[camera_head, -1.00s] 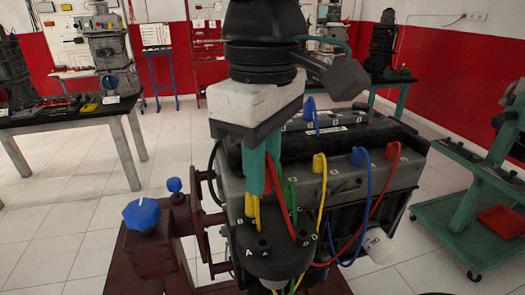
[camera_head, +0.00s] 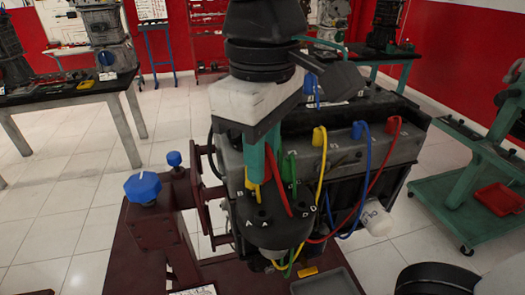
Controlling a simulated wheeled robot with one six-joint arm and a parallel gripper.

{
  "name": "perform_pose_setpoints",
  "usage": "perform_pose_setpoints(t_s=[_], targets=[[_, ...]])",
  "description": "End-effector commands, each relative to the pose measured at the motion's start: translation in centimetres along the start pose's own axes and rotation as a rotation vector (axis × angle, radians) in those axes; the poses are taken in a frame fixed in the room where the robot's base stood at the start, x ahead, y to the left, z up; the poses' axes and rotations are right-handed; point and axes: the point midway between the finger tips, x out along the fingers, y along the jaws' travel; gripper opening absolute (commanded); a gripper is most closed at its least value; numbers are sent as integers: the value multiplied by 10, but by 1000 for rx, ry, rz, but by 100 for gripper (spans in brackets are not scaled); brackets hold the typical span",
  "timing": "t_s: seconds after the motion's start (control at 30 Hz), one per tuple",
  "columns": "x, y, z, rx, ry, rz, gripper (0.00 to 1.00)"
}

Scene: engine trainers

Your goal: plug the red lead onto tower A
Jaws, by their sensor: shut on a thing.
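My gripper (camera_head: 262,176), with teal fingers, is shut on the upper end of the red lead (camera_head: 280,180), just above the black distributor cap (camera_head: 280,236). The lead bends down from the fingers to the cap's right side. The cap carries the letters A, B and D in white. Tower A (camera_head: 262,212) stands near the cap's front left, just below my fingertips. The fingers hide the lead's end, and I cannot tell whether it touches the tower.
Yellow, green and blue leads loop around the cap and engine block (camera_head: 345,160). A blue knob (camera_head: 142,186) stands on the dark red stand at left. A grey tray (camera_head: 325,282) lies below the cap. A green cart (camera_head: 450,205) stands at right.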

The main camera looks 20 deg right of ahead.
Motion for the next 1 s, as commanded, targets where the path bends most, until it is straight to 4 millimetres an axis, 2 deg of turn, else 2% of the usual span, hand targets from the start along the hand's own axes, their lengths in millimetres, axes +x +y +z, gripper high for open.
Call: perform_pose_setpoints(t_s=[0.27, 1.0], targets=[[7, 0, 0, 0, -2, 0, 0], [49, 0, 0, 0, -1, -3, 0]])
